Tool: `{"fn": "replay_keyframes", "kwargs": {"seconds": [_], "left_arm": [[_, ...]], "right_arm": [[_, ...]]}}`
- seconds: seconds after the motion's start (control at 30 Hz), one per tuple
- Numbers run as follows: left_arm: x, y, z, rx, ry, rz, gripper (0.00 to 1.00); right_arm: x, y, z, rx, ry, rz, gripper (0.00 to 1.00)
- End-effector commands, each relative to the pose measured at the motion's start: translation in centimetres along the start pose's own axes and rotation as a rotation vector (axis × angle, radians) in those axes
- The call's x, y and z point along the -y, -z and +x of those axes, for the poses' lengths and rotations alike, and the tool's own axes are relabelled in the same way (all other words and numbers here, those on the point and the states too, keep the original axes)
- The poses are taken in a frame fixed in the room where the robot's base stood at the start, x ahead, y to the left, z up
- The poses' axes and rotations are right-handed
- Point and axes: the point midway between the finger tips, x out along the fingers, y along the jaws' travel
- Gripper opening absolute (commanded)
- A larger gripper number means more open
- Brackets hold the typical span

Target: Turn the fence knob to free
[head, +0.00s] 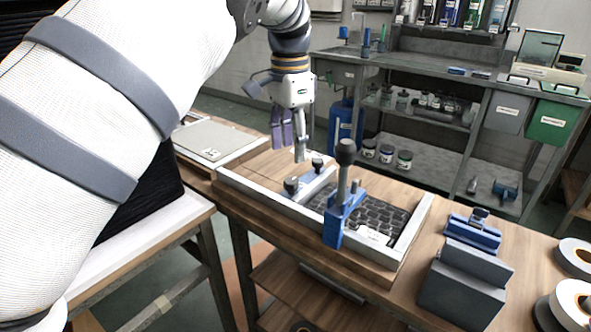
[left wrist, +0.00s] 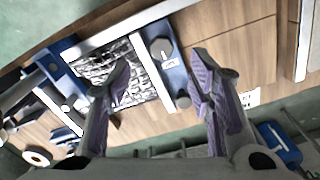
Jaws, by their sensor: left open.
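The fence (head: 315,186) is a pale bar with a blue plate across a wooden tray (head: 425,215). Two dark round knobs stand on it, a near-left knob (head: 292,185) and a far knob (head: 317,161); I cannot tell which is the fence knob. In the left wrist view, one knob (left wrist: 160,48) bears a pale mark, and the other knob (left wrist: 183,101) is lower on the blue plate (left wrist: 172,72). My left gripper (head: 289,152) is open and empty, fingers pointing down above the fence, apart from the knobs. My right gripper is not in view.
A blue clamp with a tall grey ball-topped lever (head: 345,152) stands at the tray's near side, beside dark patterned panels (head: 375,215). A grey block (head: 465,280) and tape rolls (head: 572,300) lie at right. A shelf unit (head: 440,150) stands behind.

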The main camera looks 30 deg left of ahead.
Motion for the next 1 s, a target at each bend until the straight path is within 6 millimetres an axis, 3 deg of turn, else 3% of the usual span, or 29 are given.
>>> {"fn": "replay_keyframes", "kwargs": {"seconds": [0.1, 0.3, 0.67, 0.87, 1.0], "left_arm": [[-0.1, -0.1, 3.2, 0.005, -0.001, -0.001, 0.48], [0.0, -0.1, 6.8, 0.002, 0.0, -0.003, 0.48], [0.0, 0.0, 7.7, 0.001, 0.0, -0.002, 0.48], [0.0, 0.0, 7.7, 0.001, 0.0, -0.002, 0.03], [0.0, 0.0, 7.7, 0.001, 0.0, -0.003, 0.0]], "right_arm": [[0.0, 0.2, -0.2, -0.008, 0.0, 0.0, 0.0], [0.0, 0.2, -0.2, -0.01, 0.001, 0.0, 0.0], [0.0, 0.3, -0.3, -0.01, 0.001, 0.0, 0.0], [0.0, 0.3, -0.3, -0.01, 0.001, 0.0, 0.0], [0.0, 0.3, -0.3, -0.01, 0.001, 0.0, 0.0]]}}
